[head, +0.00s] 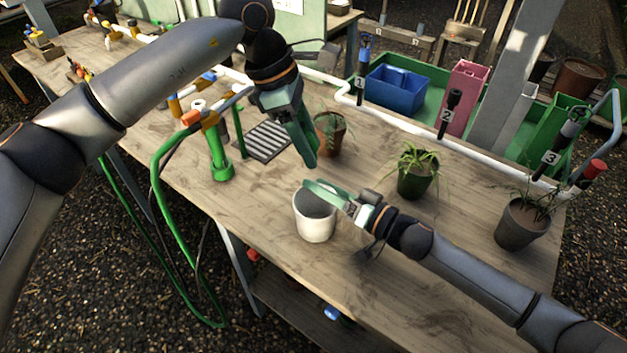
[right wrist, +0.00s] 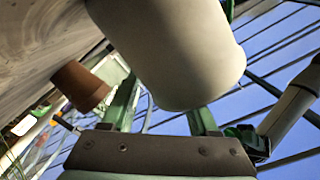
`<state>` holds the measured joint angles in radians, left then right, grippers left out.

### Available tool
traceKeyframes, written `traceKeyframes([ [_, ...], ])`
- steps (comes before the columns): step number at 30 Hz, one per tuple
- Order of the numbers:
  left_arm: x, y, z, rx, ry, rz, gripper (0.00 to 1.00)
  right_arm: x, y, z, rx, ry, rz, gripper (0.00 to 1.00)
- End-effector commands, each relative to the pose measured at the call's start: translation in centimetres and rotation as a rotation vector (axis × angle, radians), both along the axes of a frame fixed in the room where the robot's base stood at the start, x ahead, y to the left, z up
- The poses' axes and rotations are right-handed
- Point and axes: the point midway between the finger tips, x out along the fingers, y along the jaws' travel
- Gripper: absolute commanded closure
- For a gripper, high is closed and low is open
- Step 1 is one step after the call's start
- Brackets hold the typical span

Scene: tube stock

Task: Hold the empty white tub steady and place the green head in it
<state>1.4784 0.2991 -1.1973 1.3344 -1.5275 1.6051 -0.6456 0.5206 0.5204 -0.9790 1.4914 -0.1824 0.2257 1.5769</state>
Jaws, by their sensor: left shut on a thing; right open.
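The white tub (head: 314,224) stands upright on the wooden table near its front edge. What I can see of its inside looks empty. My right gripper (head: 325,192) is open at the tub's rim, and the right wrist view shows the tub (right wrist: 170,50) large in front of the fingers (right wrist: 163,112). Contact with the wall is not clear. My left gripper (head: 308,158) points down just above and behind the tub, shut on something. That looks like the green head, but it blends with the green fingers and is mostly hidden.
A terracotta pot (head: 330,138) stands close behind the left gripper. A green standpipe with hose (head: 221,165) is at the left. A white pipe (head: 430,122) runs along the back.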

Motion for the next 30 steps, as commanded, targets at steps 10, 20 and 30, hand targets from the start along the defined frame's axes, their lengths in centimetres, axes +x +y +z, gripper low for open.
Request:
traceKeyframes([
  [10, 0.0, 0.0, 0.0, 0.0, 0.0, -0.001, 1.0, 1.4, 1.8, 0.0, -0.001, 0.001, 0.0, 0.39],
  [20, 0.0, 0.0, 0.0, 0.0, 0.0, -0.001, 1.0, 1.4, 1.8, 0.0, -0.001, 0.001, 0.0, 0.53],
  [30, 0.0, 0.0, 0.0, 0.0, 0.0, -0.001, 1.0, 1.4, 1.8, -0.1, -0.002, 0.001, -0.001, 0.91],
])
